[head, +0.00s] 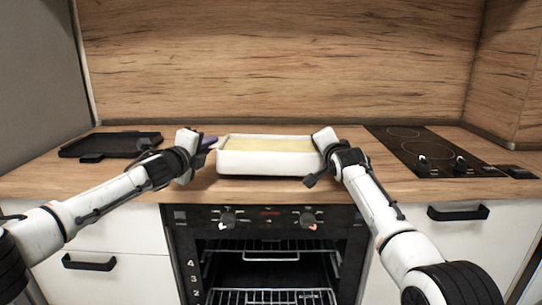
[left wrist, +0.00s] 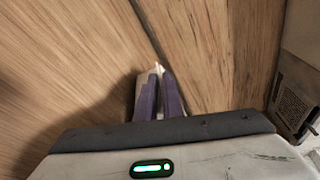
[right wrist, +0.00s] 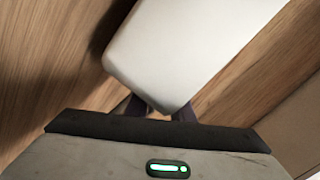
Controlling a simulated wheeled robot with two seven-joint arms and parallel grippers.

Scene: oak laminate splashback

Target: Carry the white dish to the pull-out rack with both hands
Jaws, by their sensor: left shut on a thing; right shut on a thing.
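The white dish (head: 268,163), rectangular with a pale yellow filling, is at the front of the wooden counter, level, between my two grippers. I cannot tell whether its base touches the counter. My left gripper (head: 209,144) is shut at its left end; in the left wrist view (left wrist: 158,72) a small whitish piece shows between the purple fingertips. My right gripper (head: 318,150) is shut on its right end; in the right wrist view the dish (right wrist: 185,45) hides the fingertips. The pull-out rack (head: 270,296) shows low in the open oven below.
A black tray (head: 110,144) lies on the counter at left. A black hob (head: 430,150) with knobs is at right. The oven's control panel (head: 268,218) is under the counter's front edge. Another wire rack (head: 272,251) sits higher inside the oven. White drawers with black handles flank it.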

